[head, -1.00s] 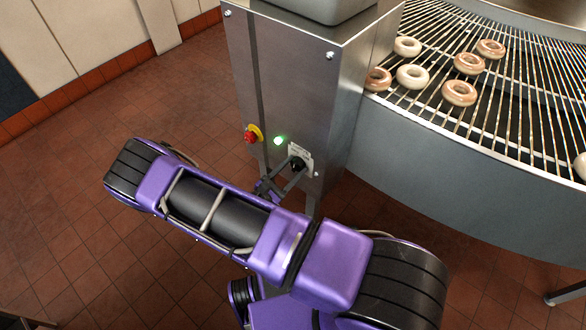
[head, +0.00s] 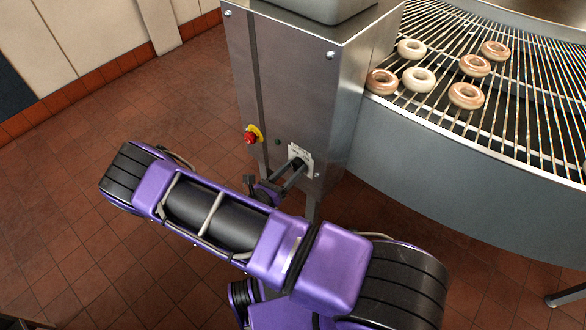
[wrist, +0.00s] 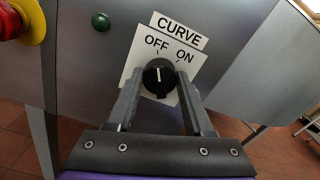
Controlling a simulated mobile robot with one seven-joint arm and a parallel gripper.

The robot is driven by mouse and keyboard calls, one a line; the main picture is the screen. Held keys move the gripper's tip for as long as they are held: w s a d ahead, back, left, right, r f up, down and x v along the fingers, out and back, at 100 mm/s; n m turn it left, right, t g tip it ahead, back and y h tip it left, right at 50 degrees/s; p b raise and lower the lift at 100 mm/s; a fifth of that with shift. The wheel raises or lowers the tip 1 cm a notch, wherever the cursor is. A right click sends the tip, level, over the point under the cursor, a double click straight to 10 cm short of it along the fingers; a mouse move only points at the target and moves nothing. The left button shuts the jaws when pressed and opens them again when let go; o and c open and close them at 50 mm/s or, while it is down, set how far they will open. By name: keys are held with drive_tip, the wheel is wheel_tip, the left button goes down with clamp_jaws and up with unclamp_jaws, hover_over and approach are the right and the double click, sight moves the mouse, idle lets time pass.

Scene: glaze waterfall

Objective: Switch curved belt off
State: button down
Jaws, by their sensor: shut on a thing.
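The black rotary knob (wrist: 159,79) sits on a white plate labelled CURVE, with OFF and ON marks. Its white pointer line points up, toward OFF. My gripper (wrist: 160,88) has one finger on each side of the knob and is shut on it. In the head view my gripper (head: 295,170) reaches the switch plate (head: 303,155) on the front of the steel cabinet (head: 285,90). The green indicator lamp (wrist: 101,21) is dark, also in the head view (head: 278,142). The curved belt (head: 520,110) carries several ring doughnuts (head: 419,80).
A red emergency stop button on a yellow base (head: 252,135) sits left of the lamp; part of it shows in the wrist view (wrist: 20,20). The belt's grey side wall (head: 440,160) curves away to the right. The tiled floor at left is clear.

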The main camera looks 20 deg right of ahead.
idle(0.4)
drive_tip(key=shift+c, duration=1.5)
unclamp_jaws()
drive_tip(key=v, duration=1.7)
drive_tip(key=shift+s+a, duration=0.15)
